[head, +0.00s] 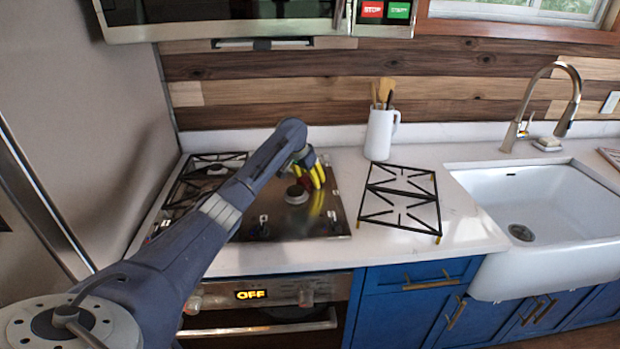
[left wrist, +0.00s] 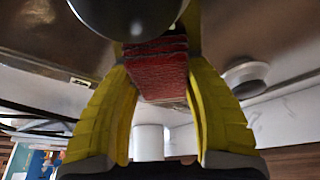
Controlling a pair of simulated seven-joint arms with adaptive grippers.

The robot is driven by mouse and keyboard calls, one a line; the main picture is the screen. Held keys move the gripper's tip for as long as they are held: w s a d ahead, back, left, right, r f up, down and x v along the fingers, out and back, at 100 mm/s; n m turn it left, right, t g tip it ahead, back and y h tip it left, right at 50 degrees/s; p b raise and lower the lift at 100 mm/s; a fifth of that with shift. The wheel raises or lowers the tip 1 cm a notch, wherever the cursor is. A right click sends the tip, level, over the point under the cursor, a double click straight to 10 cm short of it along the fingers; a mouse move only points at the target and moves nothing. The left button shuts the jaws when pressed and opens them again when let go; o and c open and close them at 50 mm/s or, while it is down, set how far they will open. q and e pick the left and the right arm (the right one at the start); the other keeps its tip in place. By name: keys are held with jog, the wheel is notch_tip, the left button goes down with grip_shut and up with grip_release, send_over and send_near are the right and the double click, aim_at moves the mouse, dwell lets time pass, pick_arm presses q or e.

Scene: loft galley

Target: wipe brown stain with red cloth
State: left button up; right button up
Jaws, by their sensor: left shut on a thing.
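My left gripper (head: 313,174), with yellow fingers, is low over the bare steel part of the cooktop (head: 318,218), close to a round burner (head: 296,194). It is shut on the red cloth (left wrist: 160,72), which shows as a folded, layered block between the two yellow fingers in the left wrist view. In the head view only a small bit of red shows by the fingers. I cannot make out a brown stain for certain; the arm and gripper cover part of the cooktop. My right gripper is in neither view.
A removed burner grate (head: 400,203) lies on the white counter right of the cooktop. A white pitcher (head: 380,134) with utensils stands behind it. Another grate (head: 190,185) is on the cooktop's left side. A white sink (head: 550,205) and faucet (head: 568,95) are at right.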

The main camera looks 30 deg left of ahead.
pick_arm(q)
jog(key=shift+r, duration=3)
jog(key=shift+r, duration=0.1)
jog(key=shift+r, duration=1.4)
jog(key=shift+w+a+f, duration=0.25)
jog(key=shift+w+a, duration=0.1)
jog(key=shift+w, duration=0.15)
jog(key=shift+w+a+f, duration=0.2)
jog(key=shift+w+a, duration=0.15)
jog(key=shift+w, duration=0.1)
jog(key=shift+w+a+f, duration=0.2)
jog(key=shift+f, duration=2.95)
jog(key=shift+f, duration=1)
